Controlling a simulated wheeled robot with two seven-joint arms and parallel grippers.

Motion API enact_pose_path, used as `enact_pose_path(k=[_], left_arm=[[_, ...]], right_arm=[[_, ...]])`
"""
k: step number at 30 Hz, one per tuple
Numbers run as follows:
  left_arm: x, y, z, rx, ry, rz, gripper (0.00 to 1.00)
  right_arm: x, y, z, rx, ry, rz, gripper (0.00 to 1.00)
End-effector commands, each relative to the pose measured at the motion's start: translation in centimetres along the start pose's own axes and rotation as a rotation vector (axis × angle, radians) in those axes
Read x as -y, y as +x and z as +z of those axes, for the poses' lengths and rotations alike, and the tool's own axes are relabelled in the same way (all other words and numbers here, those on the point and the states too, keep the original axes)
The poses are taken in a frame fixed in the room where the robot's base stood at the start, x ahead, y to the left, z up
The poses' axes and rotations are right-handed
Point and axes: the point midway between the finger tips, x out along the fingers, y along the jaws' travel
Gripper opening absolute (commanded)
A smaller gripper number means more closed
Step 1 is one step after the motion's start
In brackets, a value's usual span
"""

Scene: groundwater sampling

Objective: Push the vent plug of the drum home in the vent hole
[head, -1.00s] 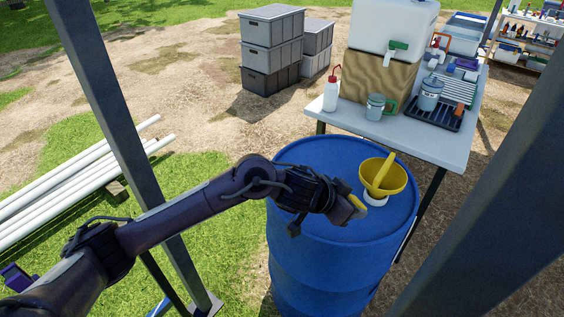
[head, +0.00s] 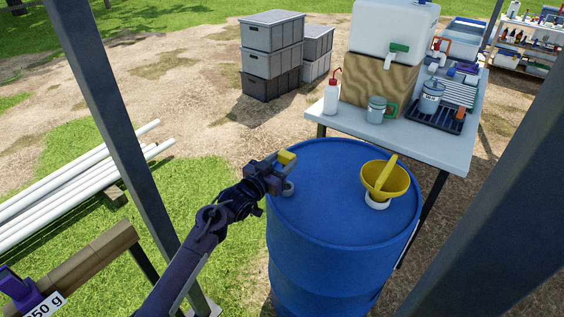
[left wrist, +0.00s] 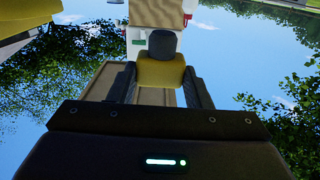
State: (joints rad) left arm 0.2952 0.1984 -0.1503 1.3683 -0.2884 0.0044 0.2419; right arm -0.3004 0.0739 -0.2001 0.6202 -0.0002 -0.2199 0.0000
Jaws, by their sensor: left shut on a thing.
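The blue drum (head: 335,235) stands upright at the centre of the head view. A grey round fitting (head: 288,188), which looks like the vent hole's collar, shows near the left edge of its top, partly beside my gripper. My left gripper (head: 279,163) is over that left edge, shut on a yellow piece, apparently the vent plug (head: 287,157). In the left wrist view the vent plug (left wrist: 160,73) sits between both fingers, yellow with a dark grey rounded end. The hole itself is hidden, so I cannot tell whether the plug touches it. My right gripper is out of view.
A yellow funnel (head: 385,182) in a white collar stands on the drum's right side. A table (head: 425,143) with bottles and a water container (head: 393,38) is behind. Grey crates (head: 272,60) are farther back. Metal posts (head: 115,125) frame both sides.

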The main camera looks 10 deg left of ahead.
Motion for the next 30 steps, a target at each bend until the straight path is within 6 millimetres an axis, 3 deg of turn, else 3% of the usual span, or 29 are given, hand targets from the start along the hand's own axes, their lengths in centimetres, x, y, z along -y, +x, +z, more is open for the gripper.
enact_pose_path(k=[8,24,30], left_arm=[[-0.1,-0.2,-0.1,-0.001,0.001,-0.005,0.23],[-0.1,-0.2,4.8,-0.001,0.001,-0.005,0.23],[-0.1,-0.2,5.8,-0.001,0.001,-0.005,0.23]], right_arm=[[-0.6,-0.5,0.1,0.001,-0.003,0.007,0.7],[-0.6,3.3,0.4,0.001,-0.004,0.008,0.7],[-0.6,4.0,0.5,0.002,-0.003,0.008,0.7]])
